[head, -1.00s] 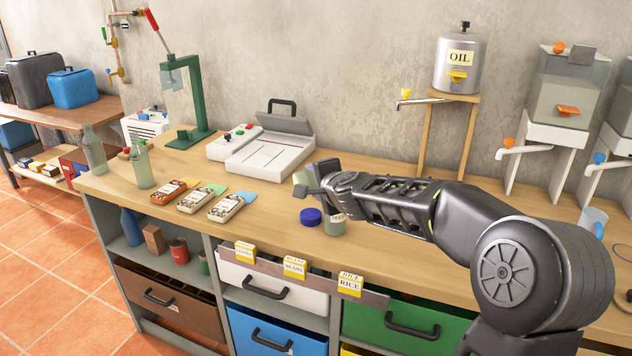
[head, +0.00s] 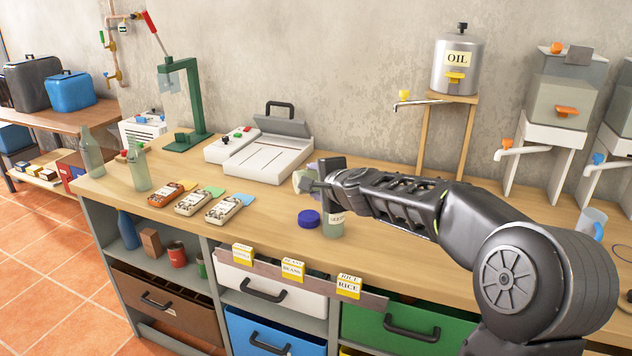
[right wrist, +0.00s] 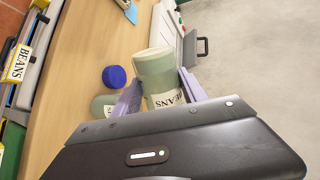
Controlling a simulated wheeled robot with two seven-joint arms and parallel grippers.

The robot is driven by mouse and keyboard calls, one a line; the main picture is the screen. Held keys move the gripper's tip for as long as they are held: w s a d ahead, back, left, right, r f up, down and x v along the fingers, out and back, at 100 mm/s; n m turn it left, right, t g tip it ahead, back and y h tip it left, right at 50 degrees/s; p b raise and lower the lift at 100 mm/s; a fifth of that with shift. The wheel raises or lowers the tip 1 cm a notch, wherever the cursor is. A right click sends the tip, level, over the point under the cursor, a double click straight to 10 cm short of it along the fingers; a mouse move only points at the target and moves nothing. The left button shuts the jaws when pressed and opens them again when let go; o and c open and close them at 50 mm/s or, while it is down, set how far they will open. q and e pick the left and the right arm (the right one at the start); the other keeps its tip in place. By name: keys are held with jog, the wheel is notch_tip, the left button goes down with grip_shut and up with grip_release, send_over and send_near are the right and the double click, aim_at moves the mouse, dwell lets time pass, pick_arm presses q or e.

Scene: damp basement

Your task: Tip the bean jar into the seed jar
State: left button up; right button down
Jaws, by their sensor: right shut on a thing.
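My right gripper (head: 318,180) is shut on the bean jar (head: 301,181), a pale green jar held above the bench. In the right wrist view the bean jar (right wrist: 160,75) sits between the two purple-grey fingers (right wrist: 160,96), its BEANS label partly hidden. It looks tilted, with one end pointing left in the head view. The seed jar (head: 333,228) is a small green labelled jar standing on the bench, below and slightly right of the held jar. It also shows in the right wrist view (right wrist: 102,106), partly behind a finger. My left gripper is not in view.
A blue lid (head: 309,218) lies left of the seed jar. Seed packets (head: 193,202) lie further left. A white sealer machine (head: 268,157) stands behind. The oil can stand (head: 424,140) is at the back right. Label cards (head: 292,270) line the front edge.

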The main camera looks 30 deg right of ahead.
jog(key=shift+r, duration=0.1)
dwell(0.3)
jog(key=shift+d+r+m+y+b, duration=0.3)
jog(key=shift+m+y+b, duration=0.05)
jog(key=shift+m+y, duration=0.15)
jog(key=shift+s, duration=0.1)
dwell(0.4)
jog(key=shift+d+r+m+y+b, duration=0.3)
jog(key=shift+d+m+b, duration=0.1)
jog(key=shift+m, duration=0.2)
jog(key=shift+a, duration=0.1)
dwell(0.3)
jog(key=shift+a+f+n+h+p, duration=0.4)
jog(key=shift+a+n+h+p, duration=0.15)
jog(key=shift+n, duration=0.25)
jog(key=shift+d+f, duration=0.1)
